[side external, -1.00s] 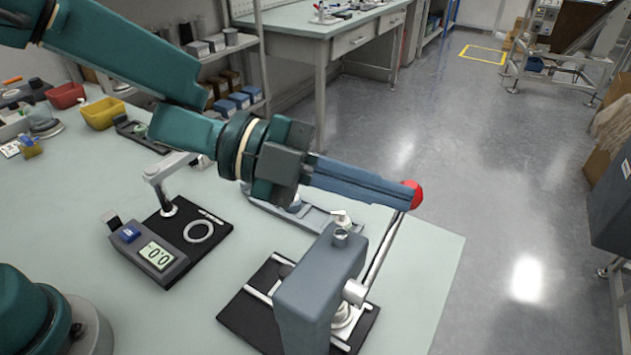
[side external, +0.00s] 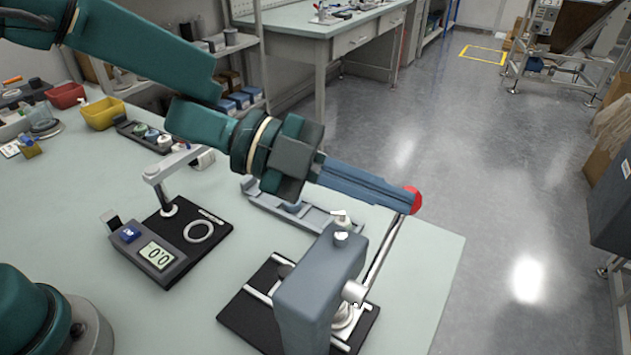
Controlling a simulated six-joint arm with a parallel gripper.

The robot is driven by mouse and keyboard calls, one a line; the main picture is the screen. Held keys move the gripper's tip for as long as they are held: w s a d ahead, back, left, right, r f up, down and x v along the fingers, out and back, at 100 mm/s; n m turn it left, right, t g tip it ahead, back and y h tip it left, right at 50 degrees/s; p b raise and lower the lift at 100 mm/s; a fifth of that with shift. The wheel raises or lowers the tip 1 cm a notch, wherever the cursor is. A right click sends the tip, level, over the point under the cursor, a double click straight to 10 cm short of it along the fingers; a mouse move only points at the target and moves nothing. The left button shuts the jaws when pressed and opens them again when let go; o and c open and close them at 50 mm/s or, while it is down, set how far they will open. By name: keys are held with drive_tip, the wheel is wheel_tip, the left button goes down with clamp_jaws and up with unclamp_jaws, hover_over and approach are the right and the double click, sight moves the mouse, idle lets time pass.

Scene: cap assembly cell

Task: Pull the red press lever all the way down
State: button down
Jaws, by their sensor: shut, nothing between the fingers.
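The press (side external: 318,290) is a grey-blue column on a black base plate near the front of the bench. Its lever (side external: 383,255) is a thin metal rod that slants up and to the right from a pivot on the column's right side. The red knob (side external: 416,201) is at the lever's upper end. My gripper (side external: 408,203) reaches in from the left with its blue fingers shut together. Their tips are at the knob's left side and hide part of it. The fingers appear to touch the knob, with nothing held between them.
A test gauge (side external: 160,257) with a small display stands left of the press on a black plate (side external: 210,245). A long grey tray (side external: 300,212) lies behind the press. Yellow (side external: 102,113) and red (side external: 66,95) bins stand far left. The bench's right edge is close to the lever.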

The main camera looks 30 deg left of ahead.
sight(397, 213)
wheel_tip(397, 213, down, 6)
drive_tip(key=w+n+g, duration=0.2)
drive_tip(key=n+g, duration=0.1)
drive_tip(key=n, duration=0.1)
drive_tip(key=shift+f+y, duration=0.2)
drive_tip(key=shift+y, duration=0.1)
idle(1.0)
drive_tip(key=r, duration=0.3)
drive_tip(key=shift+s+d+r, duration=0.3)
drive_tip(key=shift+s+r, duration=0.05)
drive_tip(key=shift+s, duration=0.05)
drive_tip(key=w+v, duration=0.1)
drive_tip(key=v, duration=0.9)
drive_tip(key=shift+s, duration=0.4)
drive_tip(key=shift+r, duration=0.2)
